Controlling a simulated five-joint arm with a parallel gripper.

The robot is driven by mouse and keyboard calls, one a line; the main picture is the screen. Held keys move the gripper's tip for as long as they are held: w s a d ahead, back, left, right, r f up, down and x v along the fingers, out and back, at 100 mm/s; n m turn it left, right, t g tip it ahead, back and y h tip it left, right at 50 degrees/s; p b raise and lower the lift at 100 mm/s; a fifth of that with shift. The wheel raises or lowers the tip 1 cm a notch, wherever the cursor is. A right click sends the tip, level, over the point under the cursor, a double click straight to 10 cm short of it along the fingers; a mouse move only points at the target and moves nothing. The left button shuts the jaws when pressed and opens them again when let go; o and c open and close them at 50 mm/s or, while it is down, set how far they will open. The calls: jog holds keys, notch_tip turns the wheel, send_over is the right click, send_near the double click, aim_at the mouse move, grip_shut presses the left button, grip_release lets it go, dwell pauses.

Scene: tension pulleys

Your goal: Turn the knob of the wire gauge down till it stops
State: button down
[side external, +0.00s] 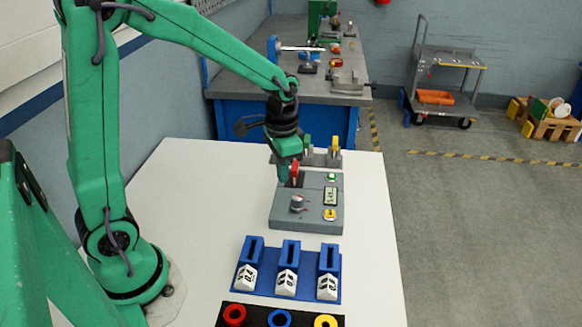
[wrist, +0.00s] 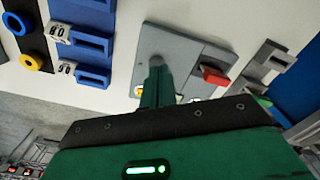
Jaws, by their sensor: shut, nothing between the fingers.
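The wire gauge is a grey box (side external: 282,220) on the white table; its top also shows in the wrist view (wrist: 180,42). Its grey knob (side external: 297,203) stands near the front left of the box, apart from my gripper in the side view. My gripper (side external: 283,179) is shut and empty, pointing down over the back left of the box, next to a red switch (side external: 294,170). In the wrist view my gripper (wrist: 158,85) covers part of the box. A grey tip, probably the knob (wrist: 155,60), shows just past the fingers. The red switch (wrist: 215,76) is to the right.
The box also has a green button (side external: 332,177), a small display (side external: 330,196) and a yellow button (side external: 330,214). A blue rack (side external: 262,291) with white numbered blocks stands in front. A black strip (side external: 259,318) with coloured rings lies nearer. Grey fixtures (side external: 334,159) stand behind the box.

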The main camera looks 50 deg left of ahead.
aim_at(297, 203)
jog(key=d, duration=0.1)
jog(key=d+r, duration=0.1)
jog(key=shift+s+d, duration=0.2)
jog(key=shift+d, duration=0.15)
jog(key=shift+f, duration=0.1)
jog(key=shift+f, duration=3.4)
jog(key=shift+w+a, duration=0.1)
jog(key=shift+w, duration=0.25)
jog(key=shift+w+a, duration=0.1)
jog(key=shift+a, duration=0.45)
jog(key=shift+w+a+r, duration=0.1)
jog(key=shift+w+a, duration=0.2)
jog(key=shift+a, duration=0.2)
